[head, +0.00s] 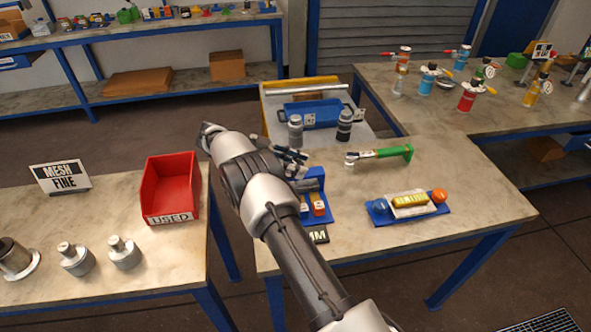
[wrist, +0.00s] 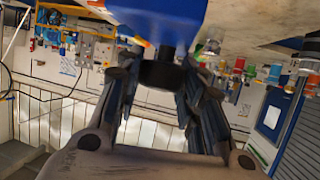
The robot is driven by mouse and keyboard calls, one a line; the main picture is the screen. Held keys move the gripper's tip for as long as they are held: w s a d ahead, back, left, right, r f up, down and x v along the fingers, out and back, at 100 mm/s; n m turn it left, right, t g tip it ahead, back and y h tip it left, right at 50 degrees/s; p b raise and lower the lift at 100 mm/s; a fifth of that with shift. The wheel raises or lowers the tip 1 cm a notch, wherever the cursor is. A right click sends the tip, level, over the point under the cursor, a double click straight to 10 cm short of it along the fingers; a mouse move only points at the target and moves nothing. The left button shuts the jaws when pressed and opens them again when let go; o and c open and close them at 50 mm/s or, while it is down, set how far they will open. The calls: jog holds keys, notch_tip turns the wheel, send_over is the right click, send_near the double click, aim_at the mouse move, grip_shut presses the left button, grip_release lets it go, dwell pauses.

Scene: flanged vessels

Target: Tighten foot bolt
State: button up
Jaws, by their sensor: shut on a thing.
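My gripper (head: 291,160) is at the left part of the middle table, beside a blue stand (head: 314,183). In the wrist view my gripper (wrist: 160,95) has its fingers closed around a dark cylindrical piece (wrist: 162,74), directly against a blue block (wrist: 160,25). Whether the piece is still seated in the blue block I cannot tell. A green-handled wrench (head: 394,153) lies on the table to the right, with its head toward the gripper. I cannot make out a foot bolt in either view.
A blue tray (head: 380,217) with a ball at each end lies front right. A red bin (head: 171,190) and flanged metal vessels (head: 124,253) are on the left table.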

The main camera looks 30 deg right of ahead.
jog(key=shift+s+d+g, duration=0.1)
jog(key=shift+d+g, duration=0.05)
jog(key=shift+g, duration=0.15)
jog(key=o, duration=0.8)
jog(key=shift+r, duration=0.1)
jog(key=shift+o, duration=1.1)
notch_tip(320, 180, up, 10)
